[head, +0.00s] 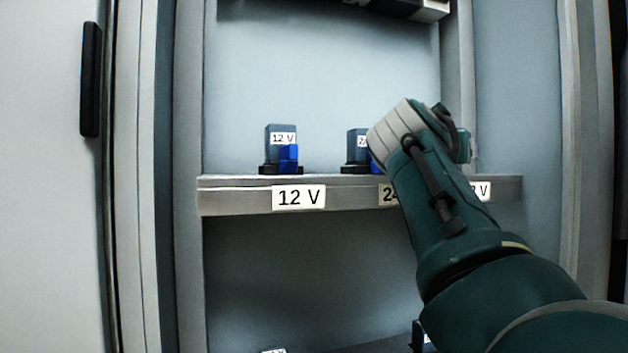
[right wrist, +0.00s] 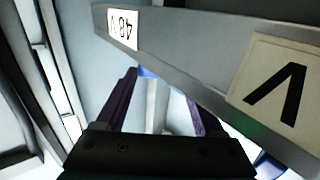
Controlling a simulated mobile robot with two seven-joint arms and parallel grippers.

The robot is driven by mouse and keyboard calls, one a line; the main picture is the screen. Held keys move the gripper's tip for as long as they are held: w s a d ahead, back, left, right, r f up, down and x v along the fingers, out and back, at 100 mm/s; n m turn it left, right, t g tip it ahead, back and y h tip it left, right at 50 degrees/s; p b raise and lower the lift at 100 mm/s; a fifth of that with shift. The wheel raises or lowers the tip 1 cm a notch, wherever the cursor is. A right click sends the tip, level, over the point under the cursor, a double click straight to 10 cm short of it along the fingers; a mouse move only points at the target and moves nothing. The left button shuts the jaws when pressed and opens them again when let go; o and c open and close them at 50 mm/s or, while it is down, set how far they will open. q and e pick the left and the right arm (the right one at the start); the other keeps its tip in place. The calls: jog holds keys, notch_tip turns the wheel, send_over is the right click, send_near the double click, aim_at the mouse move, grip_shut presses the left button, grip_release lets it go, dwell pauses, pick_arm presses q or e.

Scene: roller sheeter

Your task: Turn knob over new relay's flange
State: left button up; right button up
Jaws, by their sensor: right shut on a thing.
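A dark grey relay (head: 281,136) labelled 12 V stands upright on a black base on the shelf, with a blue knob (head: 289,156) at its lower front. A second relay (head: 356,146) stands to its right, partly covered by my right arm; only a sliver of its blue knob shows. Any relay further right is hidden behind the arm. My right gripper (right wrist: 163,88) shows in the right wrist view, its dark fingers reaching to the shelf edge near the 48 V label. It is shut on a blue knob (right wrist: 147,72), mostly hidden at the fingertips. My left gripper is out of view.
The shelf edge (head: 240,202) carries a 12 V label (head: 298,197), a partly covered 24 label (head: 388,194) and another label by the arm. The cabinet's side walls bound the shelf. A dark object (head: 405,8) hangs above. Free space lies left of the arm.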

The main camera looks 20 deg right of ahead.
jog(key=shift+f, duration=0.15)
jog(key=o, duration=1.4)
